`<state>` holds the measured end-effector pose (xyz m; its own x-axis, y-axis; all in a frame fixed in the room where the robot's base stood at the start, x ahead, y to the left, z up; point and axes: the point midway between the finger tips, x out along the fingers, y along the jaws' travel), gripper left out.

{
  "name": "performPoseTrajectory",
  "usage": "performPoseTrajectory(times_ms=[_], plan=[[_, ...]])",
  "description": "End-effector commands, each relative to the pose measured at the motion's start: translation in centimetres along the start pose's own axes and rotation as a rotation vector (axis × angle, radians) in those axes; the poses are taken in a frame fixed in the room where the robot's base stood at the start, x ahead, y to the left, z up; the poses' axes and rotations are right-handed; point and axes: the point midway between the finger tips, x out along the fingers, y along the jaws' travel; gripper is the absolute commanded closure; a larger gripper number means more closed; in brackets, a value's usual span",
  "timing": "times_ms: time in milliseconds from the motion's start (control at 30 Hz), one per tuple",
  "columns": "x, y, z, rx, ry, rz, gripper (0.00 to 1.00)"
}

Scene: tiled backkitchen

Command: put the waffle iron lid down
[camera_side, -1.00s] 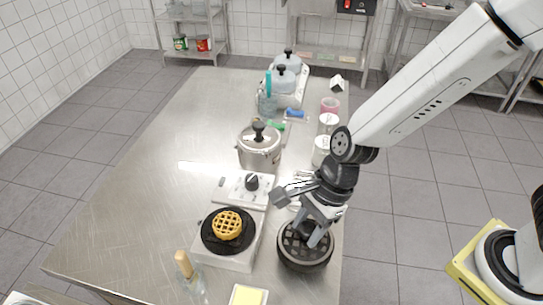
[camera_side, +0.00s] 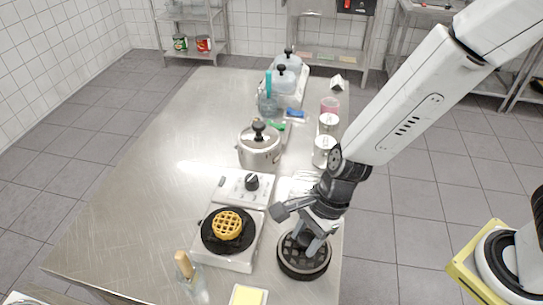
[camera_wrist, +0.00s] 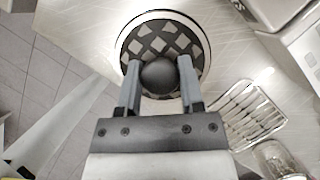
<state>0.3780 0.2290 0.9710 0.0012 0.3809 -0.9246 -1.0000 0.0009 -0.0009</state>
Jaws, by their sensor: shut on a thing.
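The waffle iron lid (camera_side: 290,262) is a dark round disc with a grid pattern and a round knob, level at the right edge of the steel table. It also shows in the wrist view (camera_wrist: 193,42). My gripper (camera_side: 312,241) is above it with its fingers shut on the lid's dark knob (camera_wrist: 158,77). The lid is at or just above the tabletop; I cannot tell if it touches. The waffle iron base (camera_side: 241,262) is white with a black round plate, left of the lid. A golden waffle (camera_side: 227,225) lies on the plate.
A wire rack (camera_wrist: 245,112) lies close beside the lid. A lidded steel pot (camera_side: 259,152) and white canisters (camera_side: 323,152) stand farther back. A bottle with a wooden top (camera_side: 186,268) and a yellow-topped block (camera_side: 248,296) are near the front. The left tabletop is clear.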

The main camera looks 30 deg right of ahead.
Motion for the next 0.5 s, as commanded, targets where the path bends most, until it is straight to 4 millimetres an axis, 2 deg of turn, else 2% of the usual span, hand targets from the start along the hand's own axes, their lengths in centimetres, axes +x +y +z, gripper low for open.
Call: performPoseTrajectory(times_ms=[233,267,300,367,500], plan=[[0.27,-0.03,-0.08,0.001,-0.001,-0.001,1.00],[0.27,-0.02,-0.09,0.000,-0.001,-0.001,0.45],[0.26,-0.02,-0.08,0.000,-0.001,-0.001,0.33],[0.25,-0.02,-0.08,0.000,-0.001,-0.001,0.17],[0.25,-0.01,-0.08,0.000,-0.001,0.000,0.17]])
